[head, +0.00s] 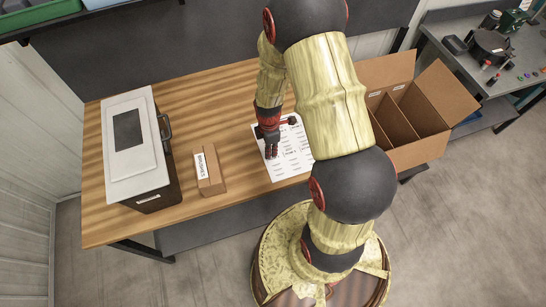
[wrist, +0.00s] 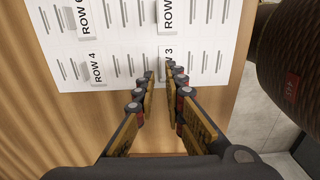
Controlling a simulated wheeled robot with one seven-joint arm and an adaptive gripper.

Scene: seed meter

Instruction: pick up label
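A white sheet (head: 292,163) lies on the wooden table; it also shows in the wrist view (wrist: 215,83). Several small white labels stand out on it, among them a ROW 4 label (wrist: 97,66) and a ROW 3 label (wrist: 167,55), with more at the top edge of the wrist view. My gripper (head: 271,153) points down over the sheet's left part in the head view. In the wrist view its fingers (wrist: 161,75) are a narrow gap apart at the ROW 3 label, partly covering it. I see nothing clearly held. Whether the fingertips touch the label cannot be told.
A small brown box (head: 209,172) with a white label and a white-lidded container (head: 135,150) stand left on the table (head: 230,105). An open cardboard box (head: 420,110) with dividers is at the right. A grey bench (head: 490,70) with tools stands beyond it.

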